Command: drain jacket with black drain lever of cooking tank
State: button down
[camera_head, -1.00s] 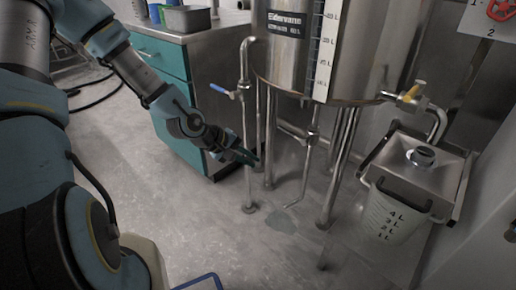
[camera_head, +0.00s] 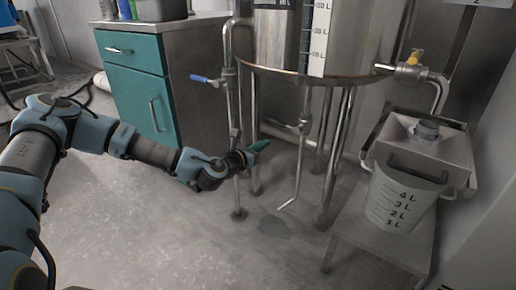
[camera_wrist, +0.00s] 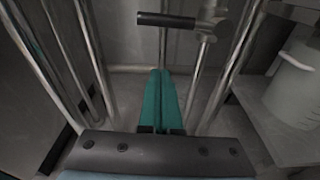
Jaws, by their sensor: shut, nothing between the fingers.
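The steel cooking tank (camera_head: 275,40) stands on several metal legs at upper centre in the head view. Under it, a drain pipe (camera_head: 299,165) with a valve runs down to an angled outlet near the floor. The black drain lever (camera_wrist: 166,19) sticks out leftward from that valve in the wrist view; it is small and dark in the head view. My gripper (camera_head: 258,147) has teal fingers, shut and empty. It is lower than the lever and left of the drain pipe in the head view. In the wrist view my fingertips (camera_wrist: 160,73) point toward the space below the lever, apart from it.
A yellow-handled valve (camera_head: 412,58) is at right, above a marked bucket (camera_head: 400,205) on a low stand. A teal cabinet (camera_head: 140,85) stands left. A dark floor patch (camera_head: 275,227) lies below the outlet.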

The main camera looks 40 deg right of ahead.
aim_at(283, 125)
jog(key=w+d+r+b, duration=0.1)
jog(key=d+r, duration=0.2)
jog(key=d, duration=0.2)
jog(key=shift+b, duration=0.35)
